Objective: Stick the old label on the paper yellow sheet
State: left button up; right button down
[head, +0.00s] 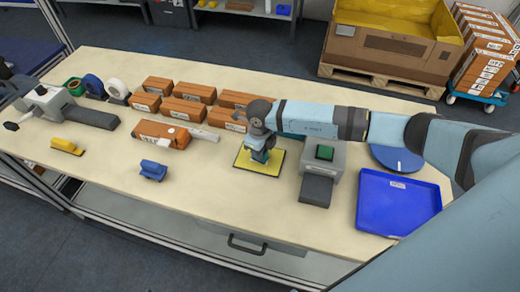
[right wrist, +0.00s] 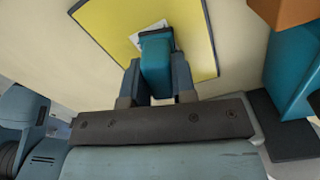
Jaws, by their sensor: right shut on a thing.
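The yellow sheet (head: 243,165) lies flat on the table under my right gripper, and it fills the top of the right wrist view (right wrist: 105,30). My right gripper (head: 262,153) points down over it, its fingers (right wrist: 158,85) shut on a teal tool (right wrist: 156,65). A small white label (right wrist: 152,30) shows at the tool's far end, over the sheet. The tool hides part of the label, and I cannot tell whether it touches the sheet or the tool. My left gripper is not in view.
Brown boxes (head: 160,132) stand at the back left. A blue tool (head: 153,170) lies left; the table front is mostly clear.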

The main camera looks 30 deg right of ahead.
jog(key=shift+r+p, duration=2.05)
jog(key=shift+r, duration=1.45)
